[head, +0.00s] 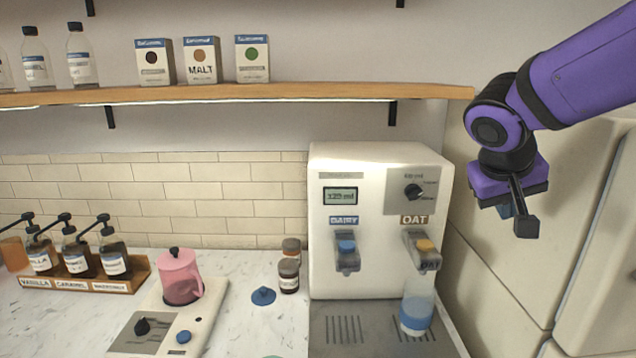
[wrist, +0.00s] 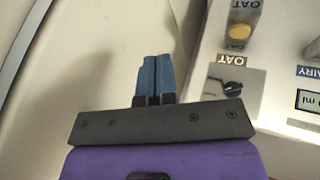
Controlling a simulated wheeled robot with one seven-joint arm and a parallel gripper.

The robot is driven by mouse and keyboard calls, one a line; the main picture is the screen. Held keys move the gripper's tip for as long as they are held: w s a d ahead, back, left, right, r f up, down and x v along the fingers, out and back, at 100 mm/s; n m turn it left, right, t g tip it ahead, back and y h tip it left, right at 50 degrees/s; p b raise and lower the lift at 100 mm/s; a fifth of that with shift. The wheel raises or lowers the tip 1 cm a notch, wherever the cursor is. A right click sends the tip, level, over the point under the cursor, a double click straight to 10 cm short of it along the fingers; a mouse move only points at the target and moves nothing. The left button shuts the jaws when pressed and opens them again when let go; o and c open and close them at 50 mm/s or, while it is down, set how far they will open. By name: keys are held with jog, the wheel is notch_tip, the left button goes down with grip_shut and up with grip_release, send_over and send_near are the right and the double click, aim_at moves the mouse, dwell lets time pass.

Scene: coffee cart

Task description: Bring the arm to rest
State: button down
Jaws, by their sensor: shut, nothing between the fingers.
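My purple arm reaches in from the upper right of the head view. My gripper (head: 520,212) hangs in the air to the right of the white milk dispenser (head: 380,165), apart from it. In the wrist view the blue fingers of my gripper (wrist: 155,78) are pressed together with nothing between them. The dispenser (wrist: 270,90) also shows at the right of the wrist view, with its OAT lever and dial.
A clear cup with a blue band (head: 417,308) stands under the OAT outlet. A pink pitcher (head: 180,280), a blue lid (head: 263,296) and a syrup rack (head: 85,284) are on the counter. A wooden shelf (head: 230,94) runs above. A pale cabinet (head: 530,270) is behind my gripper.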

jog(key=s+r+n+t+y, duration=0.1)
jog(key=s+y, duration=0.4)
jog(key=s, duration=1.1)
jog(key=shift+d+r, duration=0.15)
jog(key=shift+d, duration=0.05)
